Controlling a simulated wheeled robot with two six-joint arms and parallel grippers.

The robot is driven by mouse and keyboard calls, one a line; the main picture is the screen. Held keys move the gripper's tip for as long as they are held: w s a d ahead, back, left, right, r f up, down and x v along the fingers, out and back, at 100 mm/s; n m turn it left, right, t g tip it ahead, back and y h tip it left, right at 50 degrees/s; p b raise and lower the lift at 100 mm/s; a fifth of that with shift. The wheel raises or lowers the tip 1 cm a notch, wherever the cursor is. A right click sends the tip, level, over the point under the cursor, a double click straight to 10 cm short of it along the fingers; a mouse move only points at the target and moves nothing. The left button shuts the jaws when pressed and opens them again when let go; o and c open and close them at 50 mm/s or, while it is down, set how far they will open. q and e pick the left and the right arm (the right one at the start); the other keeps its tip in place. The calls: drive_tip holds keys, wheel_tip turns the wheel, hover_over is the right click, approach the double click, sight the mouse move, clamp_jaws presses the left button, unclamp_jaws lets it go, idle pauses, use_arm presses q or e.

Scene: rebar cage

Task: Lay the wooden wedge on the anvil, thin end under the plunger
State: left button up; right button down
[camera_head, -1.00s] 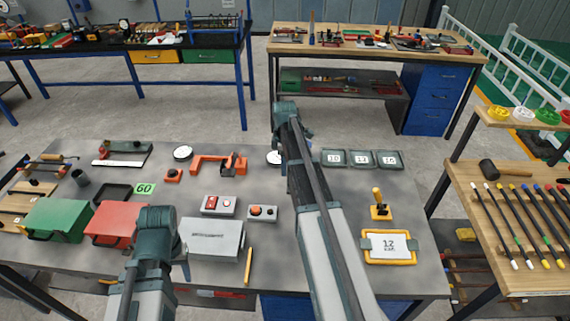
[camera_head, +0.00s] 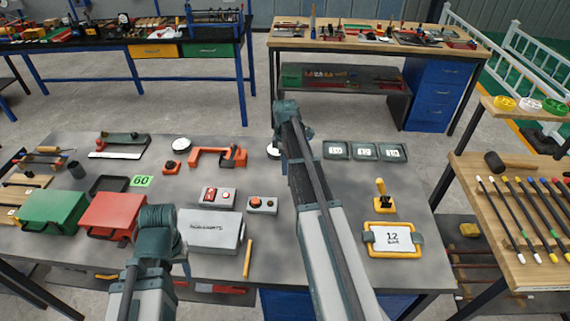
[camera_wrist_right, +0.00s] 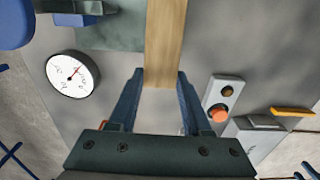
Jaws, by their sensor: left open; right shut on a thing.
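The wooden wedge (camera_wrist_right: 165,45) shows in the right wrist view as a pale wood strip running from the top edge down between the fingers. My right gripper (camera_wrist_right: 157,82) is shut on it; the wedge's far end is cut off by the frame. In the head view my right arm (camera_head: 300,165) reaches over the table and hides the gripper and wedge. My left arm (camera_head: 155,235) is low at the front left, and its gripper jaws are not visible. A white dial gauge (camera_wrist_right: 73,74) lies left of the wedge in the right wrist view. I cannot clearly make out the anvil or plunger.
Dark trays (camera_head: 364,151) lie right of my right arm.

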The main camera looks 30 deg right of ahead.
drive_tip(key=shift+f+b, duration=1.65)
drive_tip(key=shift+f, duration=0.3)
drive_tip(key=shift+c, duration=1.3)
unclamp_jaws()
drive_tip(key=shift+r, duration=0.1)
wheel_tip(320, 180, up, 14)
drive_tip(key=p, duration=1.4)
wheel_tip(320, 180, up, 6)
drive_tip(key=p, duration=0.6)
